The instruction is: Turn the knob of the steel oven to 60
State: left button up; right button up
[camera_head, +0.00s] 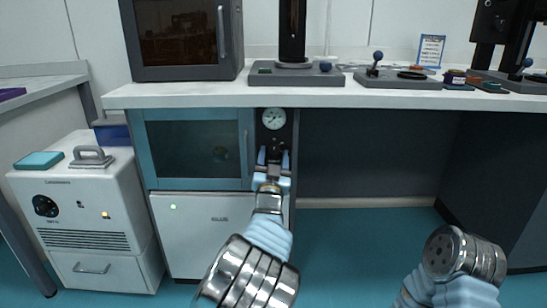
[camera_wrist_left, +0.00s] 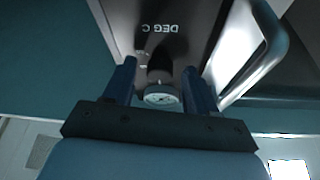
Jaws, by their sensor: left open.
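The steel oven (camera_head: 140,150) is under the bench, with a dark glass door and a dark control panel at its right. A round white gauge (camera_head: 274,118) is at the top of this panel. My left gripper (camera_head: 273,156) is open in front of the panel, just below the gauge, and partly hides the knob area. In the left wrist view, its two fingers (camera_wrist_left: 159,70) stand on either side of a dark knob (camera_wrist_left: 160,63). A round pale face (camera_wrist_left: 163,99) shows nearer the gripper base. Contact and the knob's setting cannot be told. "DEG C" appears upside down on the panel.
The door handle (camera_wrist_left: 262,55) is close beside the right finger in the wrist view. The bench top (camera_head: 200,97) overhangs the oven. A white cabinet (camera_head: 85,215) stands at left. My right forearm shows at lower right, before open space under the bench.

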pick_arm(q)
jog(key=shift+c, duration=0.5)
jog(key=c, duration=1)
jog(key=shift+o, duration=0.2)
